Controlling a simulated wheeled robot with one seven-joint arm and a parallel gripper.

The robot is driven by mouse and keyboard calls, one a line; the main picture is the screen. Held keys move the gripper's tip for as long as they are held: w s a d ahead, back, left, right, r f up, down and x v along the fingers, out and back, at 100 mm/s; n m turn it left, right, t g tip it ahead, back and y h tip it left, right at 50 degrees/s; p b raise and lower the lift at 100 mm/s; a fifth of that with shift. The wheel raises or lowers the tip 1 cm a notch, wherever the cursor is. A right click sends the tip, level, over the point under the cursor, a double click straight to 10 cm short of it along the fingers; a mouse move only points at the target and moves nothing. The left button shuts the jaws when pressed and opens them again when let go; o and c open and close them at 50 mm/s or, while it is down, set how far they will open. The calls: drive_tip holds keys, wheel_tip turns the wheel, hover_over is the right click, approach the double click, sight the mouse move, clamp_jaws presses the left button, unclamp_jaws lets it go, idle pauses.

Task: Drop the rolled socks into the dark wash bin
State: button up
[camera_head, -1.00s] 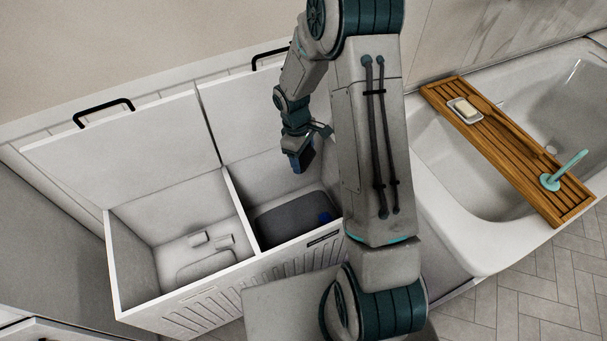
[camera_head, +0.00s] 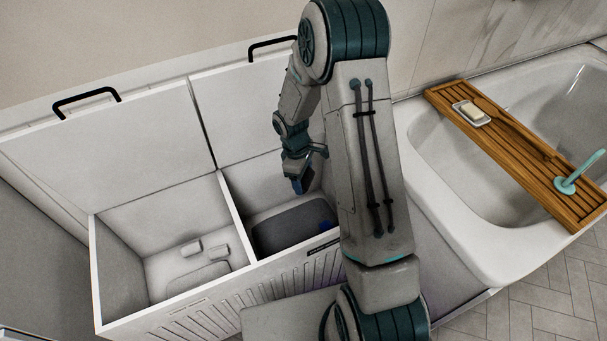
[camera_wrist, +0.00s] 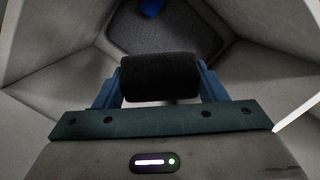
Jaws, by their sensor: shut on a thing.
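The rolled socks (camera_wrist: 160,78) are a dark, near-black roll. In the wrist view they sit between the two blue fingers of my gripper (camera_wrist: 160,85), which is shut on them. In the head view my gripper (camera_head: 301,183) hangs over the right-hand compartment, and the socks are hard to make out there. The dark wash bin (camera_head: 234,203) is this right-hand compartment of a white two-part hamper, with its lid up. Its floor bears a dark grey pile or lining, and a small blue thing (camera_head: 326,224) lies at its right. The socks are above the floor, apart from it.
The left compartment (camera_head: 120,262) is open and holds pale items (camera_head: 190,248). A divider (camera_head: 232,205) and the raised lids (camera_head: 110,140) bound the space. A bathtub (camera_head: 440,200) with a wooden tray (camera_head: 500,140) stands at the right.

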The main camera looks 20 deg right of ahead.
drive_tip(key=shift+f, duration=0.1)
drive_tip(key=o, duration=1)
drive_tip(key=shift+o, duration=0.2)
wheel_tip(320, 180, up, 14)
drive_tip(key=w+a+p, duration=0.1)
drive_tip(key=p, duration=0.1)
drive_tip(key=shift+a+f, duration=0.15)
drive_tip(key=shift+a, duration=0.2)
drive_tip(key=shift+w, duration=0.1)
wheel_tip(320, 180, up, 9)
drive_tip(key=m+t+p, duration=0.1)
drive_tip(key=m+p, duration=0.2)
hover_over(303, 184)
drive_tip(key=s+r+m+t+y+p, duration=0.1)
drive_tip(key=s+r+m+p, duration=0.5)
drive_tip(key=s+r, duration=0.9)
drive_tip(key=shift+s+d+m+t+p, duration=0.35)
drive_tip(key=shift+s+m+t, duration=0.4)
drive_tip(key=shift+m+t, duration=0.05)
drive_tip(key=shift+s+r+m, duration=0.1)
drive_tip(key=shift+s+m, duration=0.2)
drive_tip(key=shift+s, duration=0.15)
drive_tip(key=shift+c, duration=0.2)
